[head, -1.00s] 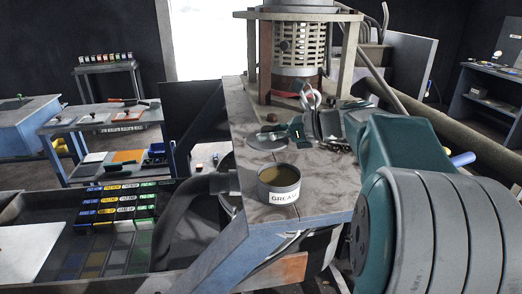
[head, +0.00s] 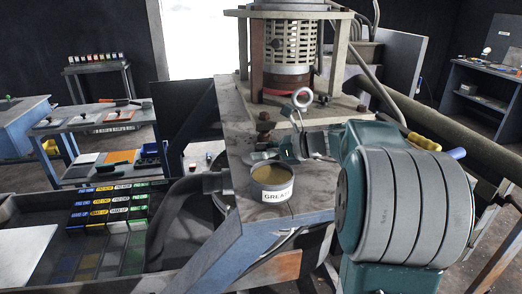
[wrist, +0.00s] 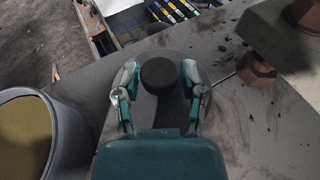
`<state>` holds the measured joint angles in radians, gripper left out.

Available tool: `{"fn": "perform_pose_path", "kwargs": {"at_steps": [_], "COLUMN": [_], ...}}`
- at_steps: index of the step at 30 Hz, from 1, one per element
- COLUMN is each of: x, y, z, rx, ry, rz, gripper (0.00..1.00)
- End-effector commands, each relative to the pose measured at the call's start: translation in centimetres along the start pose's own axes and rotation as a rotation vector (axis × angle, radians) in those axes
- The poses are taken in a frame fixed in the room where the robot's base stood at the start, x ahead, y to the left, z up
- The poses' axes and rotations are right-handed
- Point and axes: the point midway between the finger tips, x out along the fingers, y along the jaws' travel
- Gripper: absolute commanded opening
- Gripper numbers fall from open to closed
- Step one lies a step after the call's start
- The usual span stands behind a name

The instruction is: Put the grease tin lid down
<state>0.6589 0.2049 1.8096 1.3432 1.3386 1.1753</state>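The grease tin lid (wrist: 106,116) is a grey disc with a dark round knob (wrist: 160,75), low over or on the bench top in the wrist view. My gripper (wrist: 160,70) has one finger on each side of the knob. The fingertips are very close to it; I cannot tell whether they press on it. The grease tin (head: 272,182) stands upright and uncovered, labelled GREASE, with yellow-brown grease inside. It also shows at the left of the wrist view (wrist: 62,140). In the head view my gripper (head: 285,150) is behind the tin, and the lid is mostly hidden.
The bench top (head: 300,205) is narrow, with its front edge close to the tin. A caged machine (head: 292,50) on a bolted base stands behind. A tray with several coloured boxes (head: 105,205) is at the lower left.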

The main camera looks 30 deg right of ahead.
Motion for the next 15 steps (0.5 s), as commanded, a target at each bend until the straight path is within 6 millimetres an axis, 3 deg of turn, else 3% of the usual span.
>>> {"fn": "perform_pose_path", "kwargs": {"at_steps": [12,15], "x": [-0.06,-0.96], "y": [0.00,-0.07], "z": [0.20,0.22], "rx": [-0.001,-0.001], "ry": [0.000,-0.001], "rz": [0.000,-0.003], "gripper": [0.74,0.74]}}
